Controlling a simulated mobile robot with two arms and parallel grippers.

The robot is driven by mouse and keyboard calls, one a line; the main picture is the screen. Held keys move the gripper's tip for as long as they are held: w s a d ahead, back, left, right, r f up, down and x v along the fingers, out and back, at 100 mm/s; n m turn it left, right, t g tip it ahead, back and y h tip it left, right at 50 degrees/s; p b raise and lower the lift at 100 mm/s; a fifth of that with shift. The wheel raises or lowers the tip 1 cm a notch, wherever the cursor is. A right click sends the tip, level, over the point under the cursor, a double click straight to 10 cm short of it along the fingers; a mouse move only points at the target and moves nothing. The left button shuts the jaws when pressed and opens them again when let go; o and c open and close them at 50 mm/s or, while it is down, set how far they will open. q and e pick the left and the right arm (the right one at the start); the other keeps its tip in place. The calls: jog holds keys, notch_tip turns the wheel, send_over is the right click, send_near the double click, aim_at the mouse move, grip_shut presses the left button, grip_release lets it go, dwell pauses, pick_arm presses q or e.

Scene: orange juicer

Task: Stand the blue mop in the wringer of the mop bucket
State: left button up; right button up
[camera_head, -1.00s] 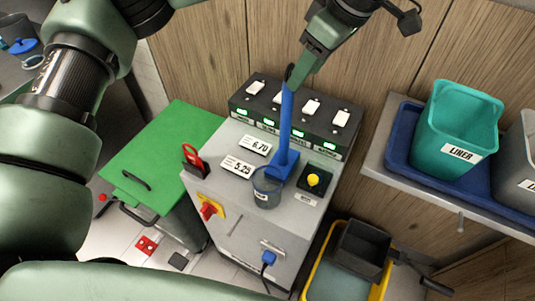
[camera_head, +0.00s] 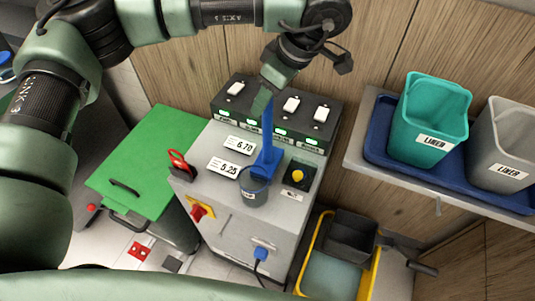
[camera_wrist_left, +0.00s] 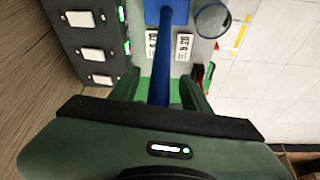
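The blue mop (camera_head: 267,135) stands upright on the grey cabinet top, its blue block-shaped foot behind a clear cup. My left gripper (camera_head: 264,98) is at the upper end of its handle. In the left wrist view the handle (camera_wrist_left: 166,60) runs between the two green fingers (camera_wrist_left: 163,92), with a visible gap on each side, so the gripper looks open around it. The yellow mop bucket (camera_head: 369,284) stands on the floor right of the cabinet, with the dark grey wringer (camera_head: 350,238) at its far end. My right gripper is not in view.
The grey cabinet (camera_head: 225,225) carries the clear cup (camera_head: 254,188), price cards, a yellow button (camera_head: 297,175) and a black switch panel (camera_head: 318,113). A green-lidded bin (camera_head: 150,160) stands left. A shelf at right holds a blue tray (camera_head: 377,143) with teal (camera_head: 430,115) and grey liners (camera_head: 500,150).

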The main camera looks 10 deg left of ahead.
pick_arm(q)
grip_shut()
jog(key=shift+r, duration=0.1)
dwell(1.2)
